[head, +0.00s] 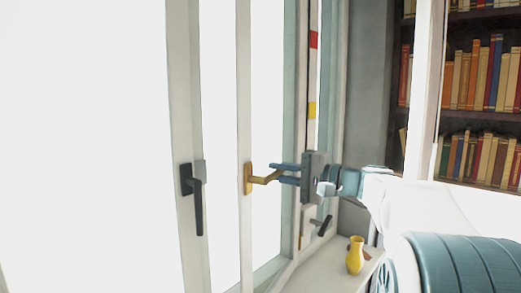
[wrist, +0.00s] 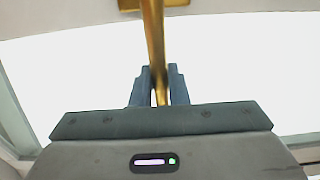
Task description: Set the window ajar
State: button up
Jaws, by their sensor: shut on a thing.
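A brass-gold handle (head: 262,179) sits on a narrow white window sash (head: 245,90) in the middle of the head view. Its lever points right. My gripper (head: 279,174) comes from the right, with its blue fingers shut on the lever's free end. In the wrist view the lever (wrist: 155,40) runs from its mounting plate at the top down between the fingers (wrist: 159,88). The plate's lower edge shows at the top of that view. I cannot tell whether this sash stands clear of its frame.
A white window post with a black handle (head: 197,200) stands to the left. Another dark handle (head: 322,225) is low behind my gripper. A yellow vase (head: 355,256) stands on the white sill (head: 325,270). Bookshelves (head: 478,110) fill the back right.

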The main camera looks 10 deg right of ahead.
jog(key=shift+s+d, duration=0.15)
jog(key=shift+d, duration=0.15)
jog(key=shift+s+d+n+g+y+p, duration=0.15)
jog(key=shift+s+d+n+g+y, duration=0.2)
jog(key=shift+d, duration=0.2)
jog(key=shift+s+d+n+g+y+p, duration=0.15)
jog(key=shift+s+d+n+g+y, duration=0.1)
jog(key=shift+d+g, duration=0.25)
jog(key=o, duration=0.9)
jog(key=shift+o, duration=0.2)
jog(key=shift+d, duration=0.1)
jog(key=v, duration=0.8)
